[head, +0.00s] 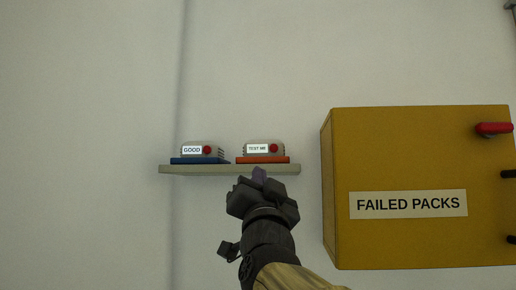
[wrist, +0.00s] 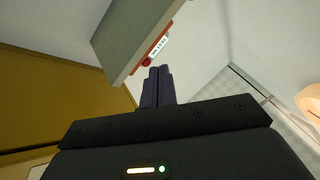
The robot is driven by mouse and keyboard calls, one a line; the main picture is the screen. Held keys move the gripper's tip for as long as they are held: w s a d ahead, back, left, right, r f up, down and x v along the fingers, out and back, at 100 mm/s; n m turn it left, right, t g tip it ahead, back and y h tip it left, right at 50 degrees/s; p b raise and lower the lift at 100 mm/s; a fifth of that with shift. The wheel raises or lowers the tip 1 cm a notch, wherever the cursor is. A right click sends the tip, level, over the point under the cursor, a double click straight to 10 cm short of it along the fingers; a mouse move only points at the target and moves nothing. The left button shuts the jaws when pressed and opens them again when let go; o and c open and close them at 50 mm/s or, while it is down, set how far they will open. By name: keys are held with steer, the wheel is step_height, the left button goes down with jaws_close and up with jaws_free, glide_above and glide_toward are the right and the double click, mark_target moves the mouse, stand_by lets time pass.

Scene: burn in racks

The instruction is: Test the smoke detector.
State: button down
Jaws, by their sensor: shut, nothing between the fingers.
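A grey smoke detector labelled "TEST ME" (head: 264,144) with a red button (head: 273,148) sits on an orange base (head: 263,160) at the right of a small wall shelf (head: 215,169). Its label and red button also show in the wrist view (wrist: 146,61). A similar grey detector labelled "GOOD" (head: 212,148) sits on a blue base (head: 196,161) to its left. My gripper (head: 260,172) is shut and empty in front of the shelf, below the "TEST ME" detector in the head view. In the wrist view its fingertips (wrist: 160,70) appear just below the red button; contact cannot be told.
A yellow cabinet labelled "FAILED PACKS" (head: 410,236) with a red handle (head: 493,129) stands to the right of the shelf. The pale wall (head: 90,100) left of and above the shelf is bare.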

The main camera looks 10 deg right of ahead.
mark_target(273, 151)
steer(key=s+r+m+t+h, duration=0.1)
steer(key=s+r+m+h, duration=0.1)
steer(key=r, duration=0.4)
steer(key=shift+s+d+m+t+h, duration=0.35)
steer(key=shift+s+h, duration=0.25)
steer(key=shift+s, duration=0.45)
steer(key=shift+w+d+r, duration=0.1)
steer(key=shift+w, duration=0.05)
steer(key=w, duration=0.2)
steer(key=w+d+p, duration=0.1)
steer(key=w, duration=0.1)
steer(key=w+d+p, duration=0.1)
steer(key=w, duration=0.1)
steer(key=shift+w+d, duration=0.2)
steer(key=shift+w, duration=0.2)
steer(key=shift+w+d, duration=0.2)
steer(key=shift+w, duration=0.45)
steer(key=shift+w+d, duration=0.15)
steer(key=shift+w, duration=0.3)
